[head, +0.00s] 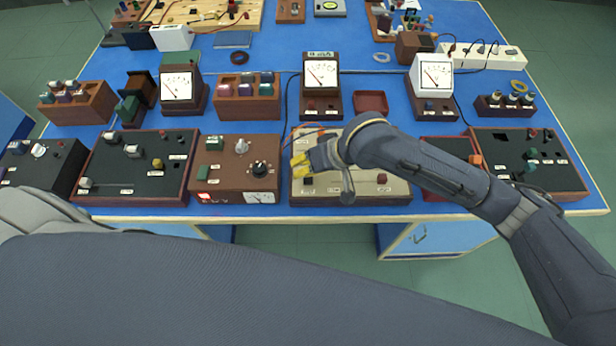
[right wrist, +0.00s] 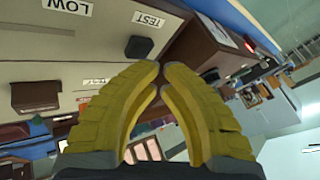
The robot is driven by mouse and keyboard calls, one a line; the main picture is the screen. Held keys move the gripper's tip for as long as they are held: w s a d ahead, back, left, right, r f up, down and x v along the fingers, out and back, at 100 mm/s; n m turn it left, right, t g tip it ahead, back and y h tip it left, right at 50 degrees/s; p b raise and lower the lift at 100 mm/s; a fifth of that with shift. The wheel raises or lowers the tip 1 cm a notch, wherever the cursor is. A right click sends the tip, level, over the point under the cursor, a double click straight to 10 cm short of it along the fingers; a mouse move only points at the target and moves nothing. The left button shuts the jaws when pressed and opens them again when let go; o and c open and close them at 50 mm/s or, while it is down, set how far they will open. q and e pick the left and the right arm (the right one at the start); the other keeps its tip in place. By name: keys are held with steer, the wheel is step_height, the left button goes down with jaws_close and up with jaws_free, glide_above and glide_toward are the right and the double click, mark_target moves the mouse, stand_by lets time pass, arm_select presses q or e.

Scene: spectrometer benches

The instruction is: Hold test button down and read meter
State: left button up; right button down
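The test button is a small black square (right wrist: 139,47) beside a TEST label on a beige panel (right wrist: 100,60). In the head view, the beige panel (head: 350,194) is at the front centre, with a dark square button (head: 309,181) near its left end. My right gripper (head: 299,165) has yellow fingers over this end of the panel. In the right wrist view, its fingertips (right wrist: 161,66) are together and empty, close beside the button; contact is not evident. A white-faced meter (head: 321,73) with a needle stands behind the panel. My left gripper is outside both views.
Other needle meters stand at left (head: 177,86) and right (head: 431,75). A brown box with a black knob (head: 259,169) is left of the panel. The blue bench is crowded, with small bare patches between devices.

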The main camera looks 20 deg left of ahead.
steer(key=shift+f, duration=0.7)
stand_by(0.9)
steer(key=shift+r, duration=0.2)
stand_by(2.0)
steer(key=shift+r, duration=0.7)
steer(key=shift+r, duration=2.5)
steer(key=shift+w, duration=0.1)
